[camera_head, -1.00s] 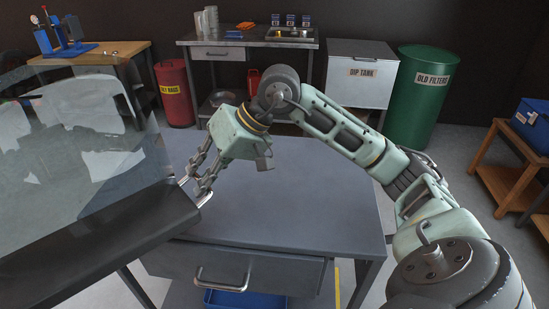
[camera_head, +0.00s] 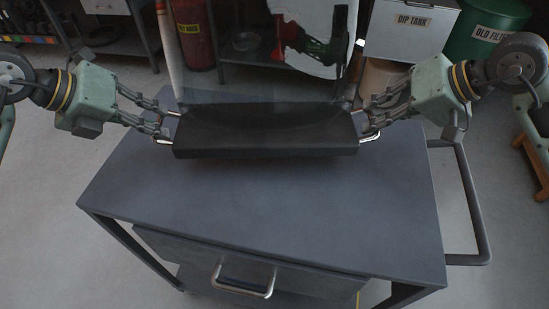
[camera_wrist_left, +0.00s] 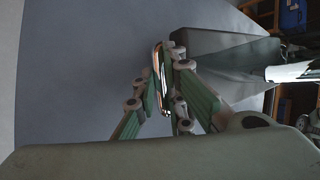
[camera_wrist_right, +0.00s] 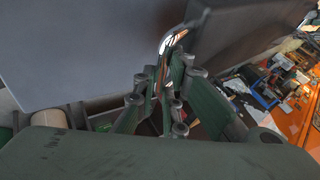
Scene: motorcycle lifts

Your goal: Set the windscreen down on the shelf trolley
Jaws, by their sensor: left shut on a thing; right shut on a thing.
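The windscreen has a clear upright pane (camera_head: 240,62) and a black base (camera_head: 265,136) with a metal handle at each end. It is centred over the rear part of the grey shelf trolley top (camera_head: 270,215). Whether the base touches the top is hard to tell. My left gripper (camera_head: 164,132) is shut on the left handle, also in the left wrist view (camera_wrist_left: 165,75). My right gripper (camera_head: 369,130) is shut on the right handle, also in the right wrist view (camera_wrist_right: 167,68).
The front of the trolley top is clear. A drawer with a metal handle (camera_head: 243,283) is below it, and a push handle (camera_head: 485,225) sticks out at the right.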

